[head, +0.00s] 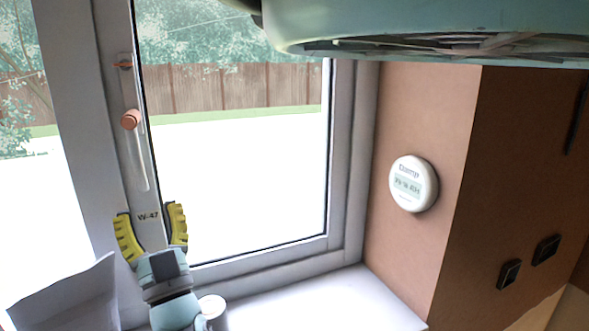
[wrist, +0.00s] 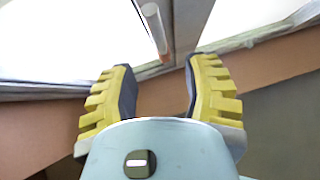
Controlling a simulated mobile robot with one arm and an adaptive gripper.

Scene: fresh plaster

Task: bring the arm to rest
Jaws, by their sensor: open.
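My gripper (head: 150,222) is in front of the window frame at the lower left of the head view, its yellow ridged fingers spread apart with nothing between them. In the wrist view my gripper (wrist: 160,82) is also open and empty. The window handle (head: 136,140), pale with a copper-coloured knob, is on the frame above the fingers in the head view. In the wrist view a pale handle (wrist: 154,28) with a copper-coloured end lies beyond the fingertips, apart from them as far as I can tell.
A round white thermostat (head: 413,184) is on the terracotta wall right of the window. Two dark switches (head: 510,273) are on the brown wall at the far right. The white sill (head: 320,303) is bare on its right. A white sheet-like object (head: 70,298) stands at the lower left.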

